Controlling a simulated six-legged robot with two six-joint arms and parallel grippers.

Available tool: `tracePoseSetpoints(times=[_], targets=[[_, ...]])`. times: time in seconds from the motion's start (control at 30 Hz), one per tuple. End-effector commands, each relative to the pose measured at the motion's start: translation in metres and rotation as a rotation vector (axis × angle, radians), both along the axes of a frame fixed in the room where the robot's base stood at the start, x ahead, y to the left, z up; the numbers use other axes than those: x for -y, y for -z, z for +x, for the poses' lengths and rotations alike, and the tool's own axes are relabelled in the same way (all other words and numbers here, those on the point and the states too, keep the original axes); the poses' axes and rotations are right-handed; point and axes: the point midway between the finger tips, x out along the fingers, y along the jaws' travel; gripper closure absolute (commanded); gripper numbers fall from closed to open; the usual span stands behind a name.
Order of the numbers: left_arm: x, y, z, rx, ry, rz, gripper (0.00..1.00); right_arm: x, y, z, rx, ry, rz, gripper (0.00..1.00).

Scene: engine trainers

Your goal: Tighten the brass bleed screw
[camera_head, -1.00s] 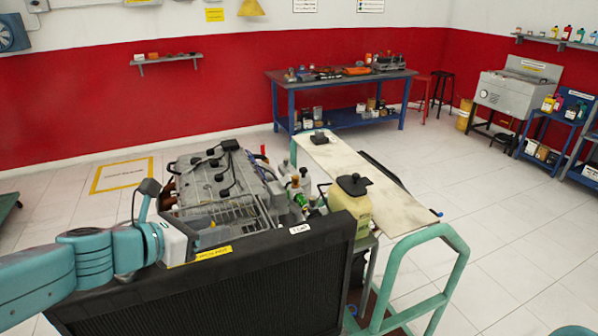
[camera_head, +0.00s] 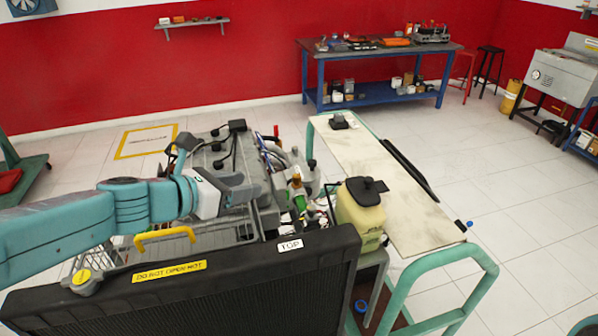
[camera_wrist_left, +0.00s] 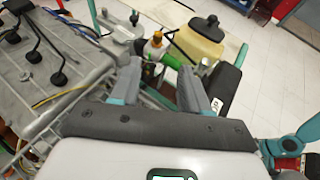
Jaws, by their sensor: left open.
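I cannot make out the brass bleed screw for certain in either view. The engine (camera_head: 217,152) stands behind the black radiator (camera_head: 230,287), with small fittings and hoses (camera_head: 298,190) along its right side. My left gripper (camera_head: 255,196) is over the engine, pointing right towards these fittings, and hides part of the engine. In the left wrist view, its two grey fingers (camera_wrist_left: 162,82) are apart with nothing held between them. Beyond them are a green part (camera_wrist_left: 173,60) and a small bottle with an orange cap (camera_wrist_left: 155,42).
A yellowish tank with a black cap (camera_head: 361,212) stands right of the fittings. A pale board (camera_head: 400,195) and teal rails (camera_head: 470,250) lie further right. A yellow handle (camera_head: 165,236) rises behind the radiator.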

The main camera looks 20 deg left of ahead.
Motion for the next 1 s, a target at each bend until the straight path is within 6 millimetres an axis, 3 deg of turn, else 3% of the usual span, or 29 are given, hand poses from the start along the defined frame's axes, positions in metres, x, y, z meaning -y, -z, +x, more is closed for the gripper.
tracePoseSetpoints(times=[0.17, 0.7, 1.0], targets=[[0.011, 0.012, 0.016, -0.004, 0.002, -0.001, 0.54, 0.0, 0.003, 0.0, 0.0, -0.002, 0.0, 0.57], [0.056, 0.056, 0.114, -0.002, 0.0, 0.0, 0.54, 0.0, 0.007, 0.0, -0.001, -0.001, 0.0, 0.57], [0.063, 0.063, 0.13, -0.001, -0.002, 0.001, 0.54, 0.0, 0.007, 0.0, 0.0, -0.001, 0.0, 0.57]])
